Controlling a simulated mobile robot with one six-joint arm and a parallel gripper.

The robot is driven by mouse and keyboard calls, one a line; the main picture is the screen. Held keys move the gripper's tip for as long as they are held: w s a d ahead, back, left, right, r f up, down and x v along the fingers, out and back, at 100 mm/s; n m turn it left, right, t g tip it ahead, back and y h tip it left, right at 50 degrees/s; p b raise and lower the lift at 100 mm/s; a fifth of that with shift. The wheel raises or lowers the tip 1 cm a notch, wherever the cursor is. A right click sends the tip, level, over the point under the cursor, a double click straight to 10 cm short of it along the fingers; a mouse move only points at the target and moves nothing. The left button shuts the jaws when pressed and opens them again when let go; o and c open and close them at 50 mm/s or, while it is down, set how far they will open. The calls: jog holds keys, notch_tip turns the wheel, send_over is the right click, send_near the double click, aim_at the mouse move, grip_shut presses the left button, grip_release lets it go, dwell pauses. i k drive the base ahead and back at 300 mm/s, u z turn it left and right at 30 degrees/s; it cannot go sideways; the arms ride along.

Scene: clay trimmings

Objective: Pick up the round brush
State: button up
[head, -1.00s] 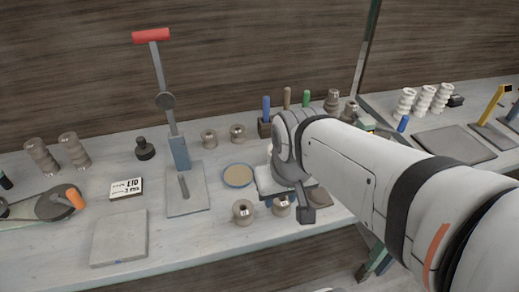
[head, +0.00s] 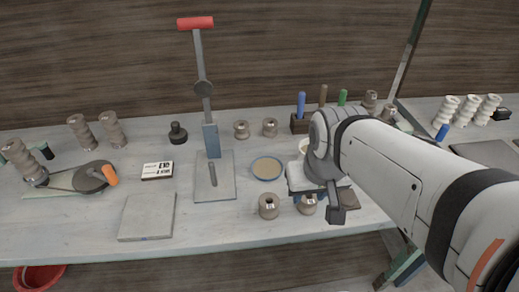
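No object is clearly recognisable as the round brush. A small black knobbed piece with a round base (head: 178,133) stands upright at the back left of the bench; I cannot tell whether it is the brush. A holder (head: 300,124) with blue, brown and green handles stands behind my arm; what the handles belong to is hidden. My gripper (head: 303,196) is over the bench, right of the round dish and close to two grey spools. The wrist hides most of its fingers, so I cannot tell whether it is open or holds anything.
A lever press (head: 207,140) with a red handle stands tall left of the shallow dish (head: 267,168). A grey slab (head: 147,217), a labelled card (head: 157,170), a belt-and-pulley device (head: 95,176) and grey spools (head: 269,206) occupy the bench.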

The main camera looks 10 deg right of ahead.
aim_at(302, 95)
jog(key=z, duration=0.45)
jog(key=k, duration=1.3)
jog(key=z, duration=0.4)
jog(key=i, duration=1.75)
jog(key=u, duration=0.85)
